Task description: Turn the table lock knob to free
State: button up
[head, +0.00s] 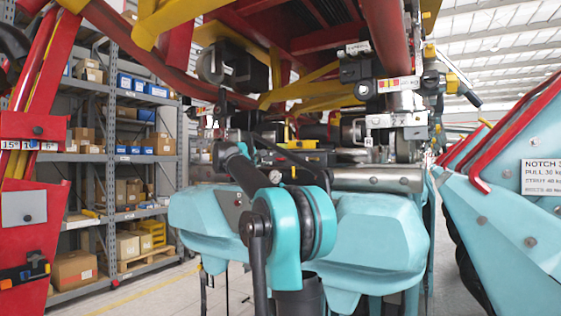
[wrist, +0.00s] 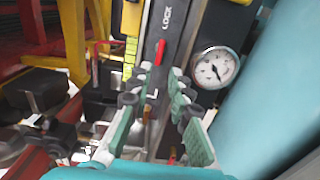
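In the wrist view, a black strip marked LOCK (wrist: 172,25) runs down the upper middle. A slim red piece (wrist: 160,51) stands on it just below the lettering, apparently part of the table lock knob. The red piece lies beyond the fingertips; contact cannot be told. I cannot make out the knob or my gripper in the head view, where my arm blocks the middle.
A round white dial gauge (wrist: 215,67) sits close right of the fingers. Yellow and red frame parts (wrist: 72,35) are at the left. In the head view, a red overhead beam (head: 396,40), teal body (head: 375,235), red-railed panels at right and storage shelves (head: 135,130) surround my arm.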

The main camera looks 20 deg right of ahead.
aim_at(280, 159)
jog(key=x, duration=1.1)
jog(key=shift+w+d, duration=0.15)
jog(key=shift+d, duration=0.05)
grip_shut()
